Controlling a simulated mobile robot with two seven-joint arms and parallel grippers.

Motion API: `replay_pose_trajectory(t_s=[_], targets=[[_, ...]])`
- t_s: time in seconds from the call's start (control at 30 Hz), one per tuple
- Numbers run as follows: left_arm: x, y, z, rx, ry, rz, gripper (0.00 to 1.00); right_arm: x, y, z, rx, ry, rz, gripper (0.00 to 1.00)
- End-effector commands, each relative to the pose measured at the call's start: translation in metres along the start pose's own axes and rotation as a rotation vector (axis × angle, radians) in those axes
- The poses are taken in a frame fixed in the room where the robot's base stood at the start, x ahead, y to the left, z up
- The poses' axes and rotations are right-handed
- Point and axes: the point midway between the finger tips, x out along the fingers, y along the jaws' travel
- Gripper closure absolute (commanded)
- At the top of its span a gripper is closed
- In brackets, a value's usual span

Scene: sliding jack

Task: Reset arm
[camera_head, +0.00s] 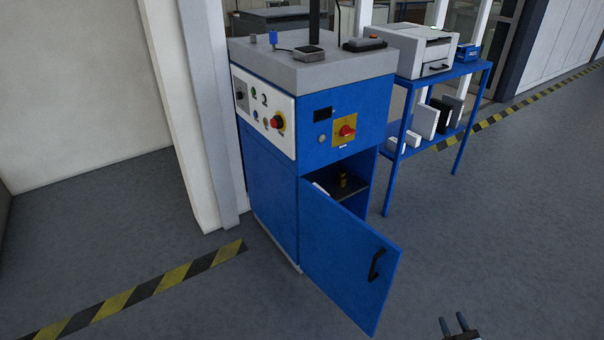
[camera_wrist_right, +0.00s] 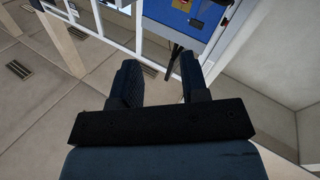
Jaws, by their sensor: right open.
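A blue cabinet (camera_head: 270,200) with a grey top stands in the middle of the head view. Its lower front door (camera_head: 340,262) hangs open, with a black handle (camera_head: 376,264) on its face. My left gripper is not in view. No separate jack can be made out.
A blue table (camera_head: 470,75) with a white printer (camera_head: 415,50) and boxes on its lower shelf stands right of the cabinet. A white post (camera_head: 185,120) is at its left. Yellow-black tape (camera_head: 140,290) marks the floor. The floor at right is clear.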

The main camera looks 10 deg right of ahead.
Motion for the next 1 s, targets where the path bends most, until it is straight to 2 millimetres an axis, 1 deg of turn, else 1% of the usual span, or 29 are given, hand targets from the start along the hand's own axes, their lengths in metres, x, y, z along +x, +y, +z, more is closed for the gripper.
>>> replay_pose_trajectory(t_s=[0.03,0.1,0.2,0.37,0.5,0.57,0.6,0.67,0.7,0.8,0.9,1.0], targets=[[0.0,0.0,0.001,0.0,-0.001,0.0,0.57,0.007,0.023,-0.002,-0.041,0.011,-0.012,0.59],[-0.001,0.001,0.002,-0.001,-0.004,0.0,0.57,0.015,0.05,-0.006,-0.088,0.022,-0.027,0.59],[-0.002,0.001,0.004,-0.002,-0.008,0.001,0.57,0.025,0.084,-0.013,-0.15,0.038,-0.045,0.59],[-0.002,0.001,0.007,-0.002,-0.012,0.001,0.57,0.043,0.134,-0.028,-0.242,0.062,-0.073,0.59],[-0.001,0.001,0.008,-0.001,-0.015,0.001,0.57,0.034,0.083,-0.036,-0.21,-0.023,-0.19,0.59],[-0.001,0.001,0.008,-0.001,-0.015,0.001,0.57,0.029,0.061,-0.04,-0.201,-0.064,-0.242,0.59],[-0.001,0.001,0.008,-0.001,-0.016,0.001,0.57,0.025,0.047,-0.043,-0.195,-0.094,-0.275,0.59],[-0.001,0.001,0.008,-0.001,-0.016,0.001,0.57,0.017,0.023,-0.049,-0.188,-0.139,-0.327,0.59],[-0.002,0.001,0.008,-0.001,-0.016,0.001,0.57,0.01,0.008,-0.054,-0.184,-0.17,-0.36,0.59],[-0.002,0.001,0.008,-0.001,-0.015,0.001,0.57,-0.01,-0.03,-0.068,-0.179,-0.25,-0.441,0.59],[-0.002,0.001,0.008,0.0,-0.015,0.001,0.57,-0.034,-0.064,-0.085,-0.178,-0.331,-0.513,0.59],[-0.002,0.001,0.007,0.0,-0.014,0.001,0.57,-0.058,-0.092,-0.103,-0.18,-0.405,-0.57,0.59]])
